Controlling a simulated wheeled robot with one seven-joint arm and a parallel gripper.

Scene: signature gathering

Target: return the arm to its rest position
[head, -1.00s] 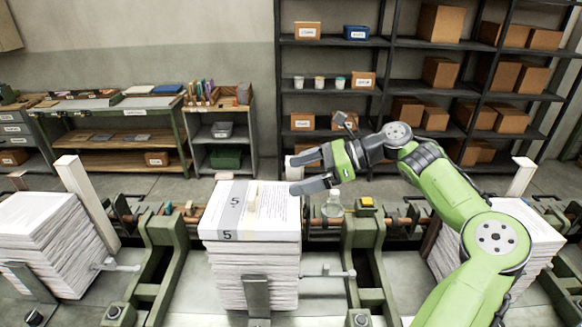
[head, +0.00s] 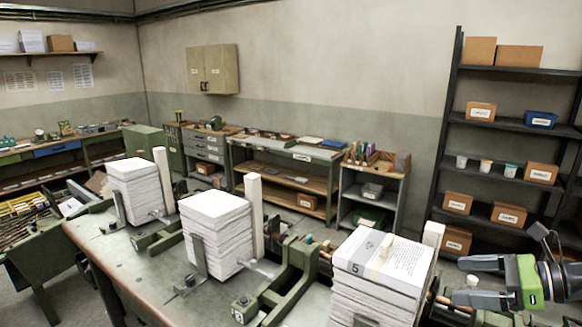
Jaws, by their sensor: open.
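My gripper (head: 474,281) shows at the lower right of the head view, at the end of my green arm, which runs out of the frame. Its two dark grey fingers point left and stand apart with nothing between them. The gripper appears apart from the stack. Most of my arm is outside the picture.
Two more paper stacks (head: 216,237) (head: 141,185) stand on the bench (head: 150,275) to the left, beside pale upright posts (head: 255,205). Green clamp frames (head: 290,275) sit between stacks. Shelves (head: 500,125) with boxes stand behind my gripper.

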